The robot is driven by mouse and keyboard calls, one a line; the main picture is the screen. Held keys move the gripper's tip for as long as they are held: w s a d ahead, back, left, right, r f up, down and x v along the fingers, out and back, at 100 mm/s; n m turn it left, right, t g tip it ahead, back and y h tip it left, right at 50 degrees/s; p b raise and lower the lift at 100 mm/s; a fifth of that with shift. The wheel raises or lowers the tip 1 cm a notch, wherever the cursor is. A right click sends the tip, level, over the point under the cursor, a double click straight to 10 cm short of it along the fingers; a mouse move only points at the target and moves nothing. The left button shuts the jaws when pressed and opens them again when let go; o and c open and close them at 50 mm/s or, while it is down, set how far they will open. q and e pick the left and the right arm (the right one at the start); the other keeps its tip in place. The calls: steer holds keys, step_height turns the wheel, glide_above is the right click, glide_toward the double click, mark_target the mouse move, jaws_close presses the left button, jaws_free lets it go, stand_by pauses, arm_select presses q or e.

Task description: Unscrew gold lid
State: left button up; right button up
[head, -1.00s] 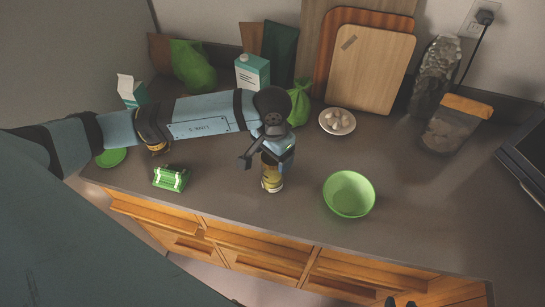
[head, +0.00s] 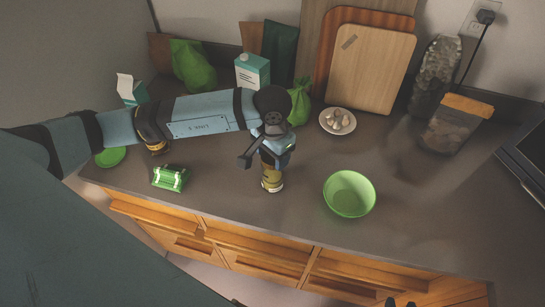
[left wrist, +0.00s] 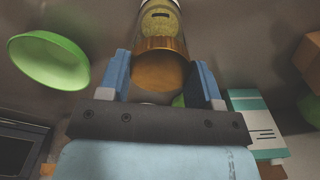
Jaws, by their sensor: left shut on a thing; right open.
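A jar (head: 271,181) with yellowish contents stands upright on the dark counter, under my left gripper (head: 267,163). In the left wrist view the jar (left wrist: 161,20) is at the top and its gold lid (left wrist: 160,68) faces the camera. My left gripper (left wrist: 162,82) is shut on the gold lid, with one blue finger on each side. In the head view the gripper hides the lid. I cannot tell whether the lid is loose on the jar. My right gripper (head: 400,303) shows only its dark open tips at the bottom edge.
A green bowl (head: 349,195) stands right of the jar. A green box-like item (head: 171,178) lies to the left. Behind are a carton (head: 252,72), a green bag (head: 299,104), a plate of pale pieces (head: 337,122) and cutting boards (head: 371,65). The counter's front edge is close.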

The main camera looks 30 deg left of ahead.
arm_select(q)
steer(key=shift+f+b, duration=0.15)
steer(key=shift+b, duration=0.15)
stand_by(0.5)
steer(key=shift+f+n+b, duration=0.1)
steer(key=shift+n+b, duration=0.5)
steer(key=shift+n, duration=0.4)
steer(key=n+b, duration=0.1)
steer(key=n, duration=0.2)
steer(key=shift+s, duration=0.1)
steer(key=shift+n, duration=0.5)
steer(key=n+b, duration=0.1)
steer(key=n, duration=0.1)
steer(key=shift+n, duration=0.4)
steer(key=n+b, duration=0.1)
steer(key=n, duration=0.2)
steer(key=shift+r, duration=0.2)
